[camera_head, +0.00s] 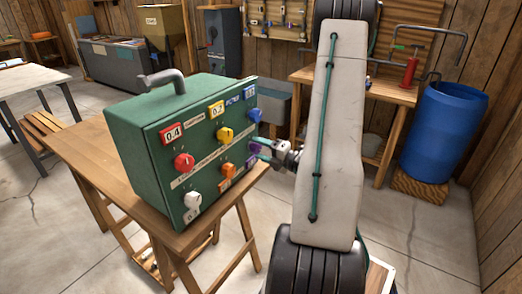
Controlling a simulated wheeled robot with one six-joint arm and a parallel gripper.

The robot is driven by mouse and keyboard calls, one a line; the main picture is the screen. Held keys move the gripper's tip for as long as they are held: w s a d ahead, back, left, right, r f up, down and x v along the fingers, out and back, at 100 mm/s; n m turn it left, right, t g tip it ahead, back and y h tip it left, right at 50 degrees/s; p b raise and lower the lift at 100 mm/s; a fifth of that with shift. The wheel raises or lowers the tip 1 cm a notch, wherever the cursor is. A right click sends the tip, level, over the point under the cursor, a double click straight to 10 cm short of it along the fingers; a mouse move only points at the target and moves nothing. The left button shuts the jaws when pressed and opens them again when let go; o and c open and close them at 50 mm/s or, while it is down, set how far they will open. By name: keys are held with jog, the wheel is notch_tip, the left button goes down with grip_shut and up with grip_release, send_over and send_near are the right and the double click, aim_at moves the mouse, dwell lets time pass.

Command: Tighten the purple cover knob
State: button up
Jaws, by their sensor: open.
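A green metal box (150,150) with a grey handle on top stands on a wooden trestle table. Its front panel carries two rows of coloured knobs. The purple knob (254,147) is at the right end of the lower row, with a purple label (251,162) below it. My gripper (265,150) is at the box's right side, its jaws open and pointing left at the purple knob. The fingertips are very close to the knob and partly overlap it in view. I cannot tell whether they touch it.
A red knob (184,161), yellow knob (225,134), blue knob (255,115), white knob (193,200) and orange knob (227,171) share the panel. A workbench (391,92) and a blue barrel (440,130) stand behind at right. The floor in front is clear.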

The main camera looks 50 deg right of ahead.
jog(key=s, duration=0.7)
jog(key=shift+s+d, duration=0.25)
jog(key=shift+d, duration=0.05)
jog(key=s+a+r+n+g+y, duration=0.1)
jog(key=a+r+n+g+y, duration=0.2)
jog(key=a+n, duration=0.5)
jog(key=s+a+r+n+g+y, duration=0.1)
jog(key=a+n+g+y, duration=0.4)
jog(key=n, duration=0.5)
jog(key=s+a+r+n+g+y, duration=0.1)
jog(key=a+r+n+g+y, duration=0.1)
jog(key=a+n+g, duration=0.5)
jog(key=s+a+r+n+h, duration=0.3)
jog(key=a+r+n+h, duration=0.2)
jog(key=n, duration=0.8)
jog(key=s+a+r+n+g+h, duration=0.1)
jog(key=s+a+r+n+h, duration=0.3)
jog(key=a+r+n+h, duration=0.2)
jog(key=a+r+n, duration=0.2)
jog(key=a+n, duration=0.2)
jog(key=n, duration=0.2)
jog(key=shift+s+a+r+n+g, duration=0.25)
jog(key=shift+r+n+g, duration=0.05)
jog(key=shift+n, duration=0.1)
